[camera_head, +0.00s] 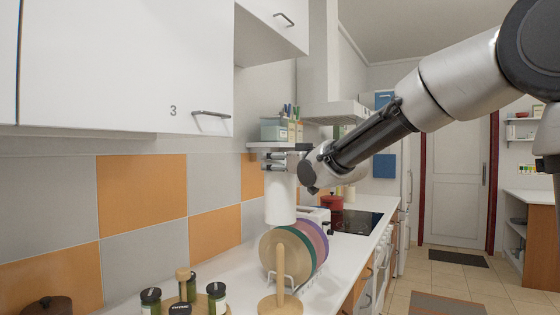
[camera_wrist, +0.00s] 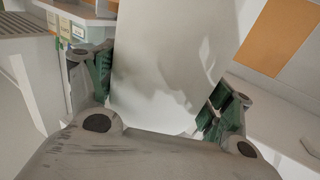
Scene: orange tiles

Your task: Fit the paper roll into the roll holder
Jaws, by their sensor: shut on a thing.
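The white paper roll (camera_head: 281,202) hangs upright in the air above the counter in the head view. My gripper (camera_head: 281,162) is shut on its upper part. In the wrist view the paper roll (camera_wrist: 165,70) fills the space between the green finger pads of my gripper (camera_wrist: 158,95). The roll holder (camera_head: 280,290), a light wooden upright post on a round base, stands on the counter at the bottom middle of the head view. The roll is above it in the picture and apart from it. The roll holder does not show in the wrist view.
Coloured plates (camera_head: 287,252) stand on edge just behind the roll holder. Spice jars on a wooden stand (camera_head: 183,282) are to its left. A shelf with boxes (camera_head: 280,131) is behind my gripper, and a wall cabinet (camera_head: 130,65) hangs at upper left. A red pot (camera_head: 332,201) stands farther back.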

